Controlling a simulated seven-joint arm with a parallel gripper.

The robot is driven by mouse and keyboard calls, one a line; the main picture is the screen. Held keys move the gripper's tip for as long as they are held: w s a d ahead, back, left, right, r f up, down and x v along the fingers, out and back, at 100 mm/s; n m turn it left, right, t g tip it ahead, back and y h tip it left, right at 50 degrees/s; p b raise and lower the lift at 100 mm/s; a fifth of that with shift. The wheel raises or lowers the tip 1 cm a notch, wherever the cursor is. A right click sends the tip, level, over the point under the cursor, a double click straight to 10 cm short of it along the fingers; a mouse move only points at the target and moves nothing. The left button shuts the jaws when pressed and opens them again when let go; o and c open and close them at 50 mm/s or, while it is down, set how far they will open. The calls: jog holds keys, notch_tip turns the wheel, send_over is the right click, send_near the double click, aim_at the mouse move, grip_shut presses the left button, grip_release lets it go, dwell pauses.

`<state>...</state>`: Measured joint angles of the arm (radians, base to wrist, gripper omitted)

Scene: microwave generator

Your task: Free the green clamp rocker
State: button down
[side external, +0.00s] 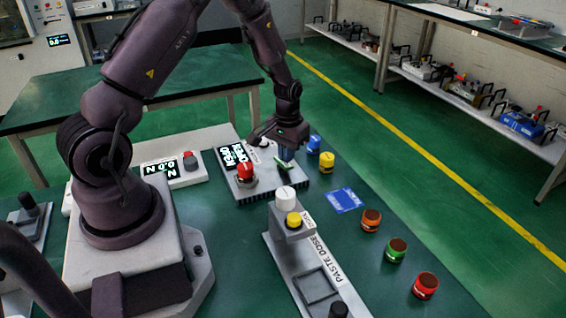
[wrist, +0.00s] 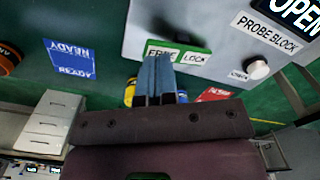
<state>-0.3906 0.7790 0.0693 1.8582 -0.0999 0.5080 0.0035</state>
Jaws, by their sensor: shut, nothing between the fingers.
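The green clamp rocker (wrist: 196,57) sits on the grey probe block (wrist: 208,18), with a FREE end on the left and a LOCK end on the right in the wrist view. A dark part stands just behind it. In the side view the rocker (side external: 284,166) shows as a small green piece on the block's right part. My gripper (wrist: 157,60) is shut and empty, its blue fingertips over the lower edge of the FREE end and partly covering that label. In the side view my gripper (side external: 286,154) is low over the rocker. I cannot tell whether they touch.
The block also carries a red knob (side external: 245,171), a display (side external: 235,156) reading OPEN and a white knob (wrist: 257,68). The paste dose unit (side external: 312,275) stands in front. A blue READY card (side external: 344,200) and several coloured jars (side external: 396,250) lie to the right.

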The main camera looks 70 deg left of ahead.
jog(key=shift+f, duration=1.05)
dwell(0.4)
jog(key=shift+r, duration=3.55)
jog(key=shift+s+d+f, duration=0.1)
jog(key=shift+s, duration=0.15)
jog(key=s+d+r+m+t, duration=0.2)
jog(key=s+d+r, duration=0.6)
jog(key=r, duration=0.4)
jog(key=s+d+r+m+t, duration=0.3)
jog(key=s+d+r, duration=0.5)
jog(key=r, duration=0.4)
jog(key=shift+d+m+t, duration=0.3)
jog(key=shift+d+m, duration=0.2)
